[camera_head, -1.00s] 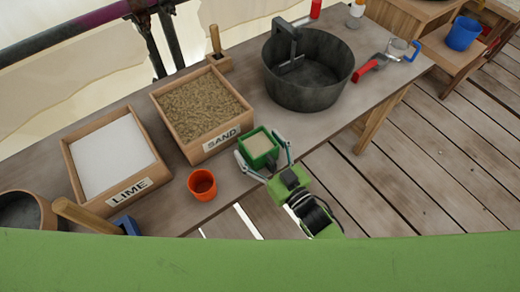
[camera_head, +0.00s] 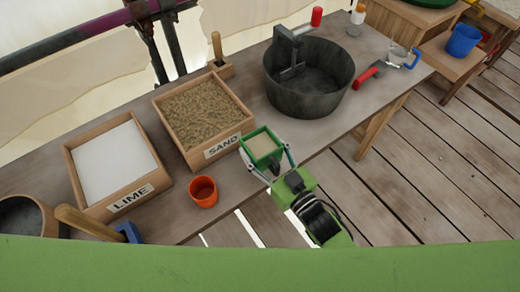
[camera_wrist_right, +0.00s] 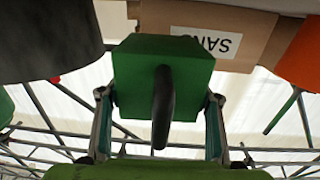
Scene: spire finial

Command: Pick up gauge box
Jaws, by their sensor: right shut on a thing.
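The gauge box is a small green open-topped box (camera_head: 261,150) with pale material inside, at the front edge of the table beside the sand box. My right gripper (camera_head: 268,160) has its two fingers on either side of it and is shut on it. In the right wrist view, the gauge box (camera_wrist_right: 190,62) fills the middle, with a dark handle pointing at the camera between the fingers (camera_wrist_right: 160,118). I cannot tell whether its base touches the table. My left gripper is not in view.
The SAND box (camera_head: 205,115) stands just behind the gauge box. The LIME box (camera_head: 112,165) and an orange cup (camera_head: 203,191) are to the left. A large dark tub (camera_head: 308,80) and a red-handled tool (camera_head: 368,74) are to the right. The table's front edge (camera_head: 335,138) is close.

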